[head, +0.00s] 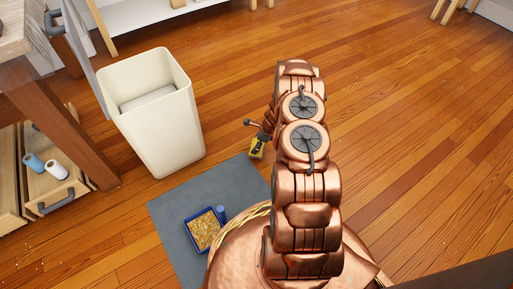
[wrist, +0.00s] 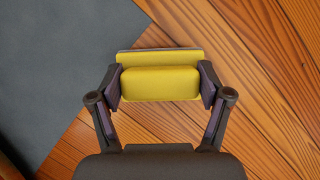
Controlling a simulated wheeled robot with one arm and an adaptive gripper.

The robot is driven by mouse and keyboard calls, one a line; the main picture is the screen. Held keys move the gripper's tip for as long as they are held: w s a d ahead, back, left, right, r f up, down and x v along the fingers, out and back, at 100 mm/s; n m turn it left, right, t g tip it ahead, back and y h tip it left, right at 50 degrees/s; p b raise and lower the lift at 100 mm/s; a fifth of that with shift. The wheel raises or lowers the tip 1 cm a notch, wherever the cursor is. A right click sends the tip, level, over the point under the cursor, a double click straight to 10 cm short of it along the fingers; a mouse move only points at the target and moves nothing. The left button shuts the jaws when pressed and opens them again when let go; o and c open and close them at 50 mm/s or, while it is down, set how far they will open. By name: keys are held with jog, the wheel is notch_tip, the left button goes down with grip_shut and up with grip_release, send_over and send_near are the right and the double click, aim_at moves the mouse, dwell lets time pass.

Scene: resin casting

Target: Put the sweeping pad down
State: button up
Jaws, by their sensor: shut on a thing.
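The sweeping pad is a yellow block with a grey edge, seen in the wrist view (wrist: 160,84) between the two fingers of my gripper (wrist: 160,85). Both fingertips press on its short ends. In the head view the pad (head: 256,149) shows small and yellow at my gripper, to the left of my arm and near the right corner of the grey mat. The wooden floor and part of the grey mat lie below it. I cannot tell how high the pad is above the floor.
A grey mat (head: 174,220) lies on the floor with a blue tray (head: 203,230) of yellowish bits on it. A cream bin (head: 160,125) stands behind the mat. An open drawer (head: 50,185) with two rolls is at left. The floor at right is clear.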

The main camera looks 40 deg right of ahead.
jog(key=shift+f+b, duration=0.3)
jog(key=shift+f, duration=0.7)
jog(key=shift+f, duration=0.1)
jog(key=o, duration=1.3)
